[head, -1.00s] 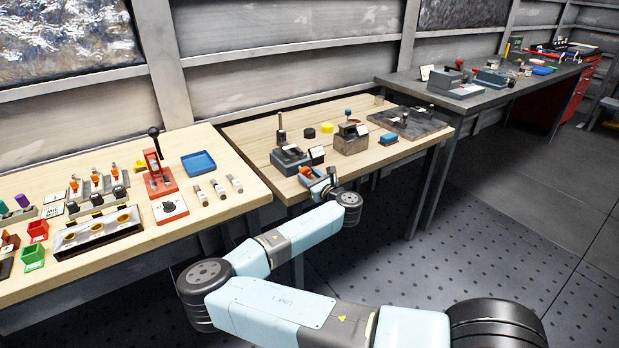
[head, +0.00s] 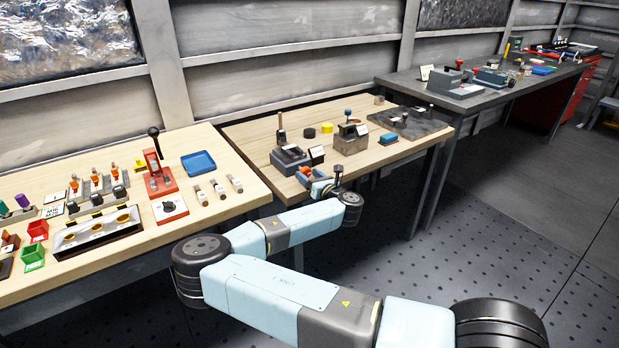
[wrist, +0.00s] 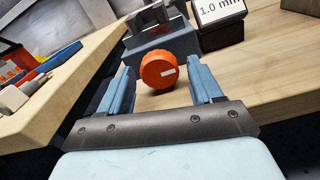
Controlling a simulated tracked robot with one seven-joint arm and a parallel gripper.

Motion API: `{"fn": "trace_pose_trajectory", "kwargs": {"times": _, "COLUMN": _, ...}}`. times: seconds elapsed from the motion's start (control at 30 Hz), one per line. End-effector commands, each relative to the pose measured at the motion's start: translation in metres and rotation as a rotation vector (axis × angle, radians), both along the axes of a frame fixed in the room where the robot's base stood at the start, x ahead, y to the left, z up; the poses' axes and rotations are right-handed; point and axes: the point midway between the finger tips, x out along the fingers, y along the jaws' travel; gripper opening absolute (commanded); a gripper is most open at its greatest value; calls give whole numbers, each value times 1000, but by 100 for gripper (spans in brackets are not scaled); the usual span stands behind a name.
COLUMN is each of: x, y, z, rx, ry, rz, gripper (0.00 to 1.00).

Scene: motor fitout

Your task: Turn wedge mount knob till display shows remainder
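The orange knob (wrist: 158,71) sits on the front of the blue-grey wedge mount (wrist: 158,38) in the wrist view, with a pale mark pointing to the right. My gripper (wrist: 160,82) is open, its two blue fingers on either side of the knob, with gaps left and right. A white display sign (wrist: 219,8) reading "1.0 mm" stands to the right of the mount. In the head view the mount (head: 290,158) is at the front left of the middle bench, beside the sign (head: 316,153); my gripper (head: 322,186) is at the bench's front edge.
The middle bench (head: 245,135) also carries a brown block (head: 350,143), a yellow disc (head: 326,128) and a dark plate (head: 410,122). Bare wood lies right of the knob.

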Motion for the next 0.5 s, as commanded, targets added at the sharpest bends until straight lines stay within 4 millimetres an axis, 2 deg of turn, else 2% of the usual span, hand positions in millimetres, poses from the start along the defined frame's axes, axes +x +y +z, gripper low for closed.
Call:
{"fn": "trace_pose_trajectory", "kwargs": {"times": 0.33, "x": -1, "y": -1, "z": 0, "rx": -1, "ry": -1, "rz": 0, "gripper": 72}}
{"fn": "trace_pose_trajectory", "kwargs": {"times": 0.5, "x": -14, "y": -10, "z": -1, "rx": -1, "ry": 0, "rz": -1, "gripper": 72}}
